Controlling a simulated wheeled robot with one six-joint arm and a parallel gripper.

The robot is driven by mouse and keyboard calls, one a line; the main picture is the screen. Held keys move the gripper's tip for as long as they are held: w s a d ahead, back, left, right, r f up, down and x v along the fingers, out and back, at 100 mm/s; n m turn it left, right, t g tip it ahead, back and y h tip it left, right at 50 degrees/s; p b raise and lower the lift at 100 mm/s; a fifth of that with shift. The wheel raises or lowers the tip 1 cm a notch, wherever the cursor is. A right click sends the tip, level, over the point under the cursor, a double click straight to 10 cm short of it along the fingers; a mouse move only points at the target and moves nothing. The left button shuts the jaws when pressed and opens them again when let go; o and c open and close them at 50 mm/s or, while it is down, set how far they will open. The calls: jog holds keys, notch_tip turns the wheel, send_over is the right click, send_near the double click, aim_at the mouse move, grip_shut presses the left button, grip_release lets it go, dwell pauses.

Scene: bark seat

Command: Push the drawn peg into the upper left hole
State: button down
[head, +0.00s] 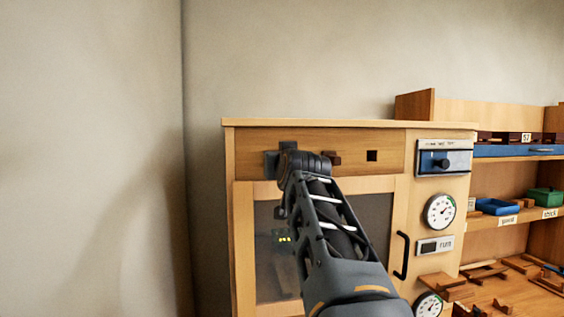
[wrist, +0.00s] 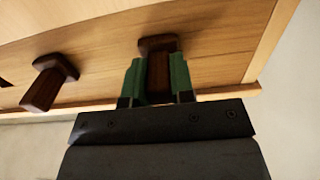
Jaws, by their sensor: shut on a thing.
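A dark brown peg (wrist: 159,76) stands between the green fingertips of my gripper (wrist: 158,66), which is shut on it. The peg's wider end (wrist: 157,43) is at the face of the light wood panel; whether any of it is inside a hole cannot be told. In the head view my gripper (head: 292,162) is at the left part of the cabinet's upper wooden panel (head: 250,142) and hides the upper left hole and most of the peg.
A second dark peg (head: 332,158) sticks out of the panel just right of my gripper; it also shows in the wrist view (wrist: 48,84).

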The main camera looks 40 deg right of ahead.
jog(key=c, duration=0.9)
grip_release()
jog(key=b+v, duration=0.5)
jog(key=v, duration=0.9)
jog(key=w+a+f+n+g+y, duration=0.1)
jog(key=w+a+f+g+y, duration=0.15)
jog(key=f, duration=0.85)
jog(key=w+a+f+n+g+y, duration=0.1)
jog(key=w+a+f+g+y, duration=0.2)
jog(key=f, duration=0.8)
jog(key=s+a+f+n+g, duration=0.1)
jog(key=s+a+f+g, duration=0.1)
jog(key=f, duration=0.6)
jog(key=s+a+f+n+g+y, duration=0.1)
jog(key=s+a+f+g, duration=0.1)
jog(key=f, duration=0.6)
jog(key=s+a+f+n+g+y, duration=0.1)
jog(key=s+a+f+g, duration=0.1)
jog(key=a+f, duration=0.3)
notch_tip(320, 180, down, 3)
jog(key=shift+s+a, duration=0.3)
jog(key=shift+s, duration=0.35)
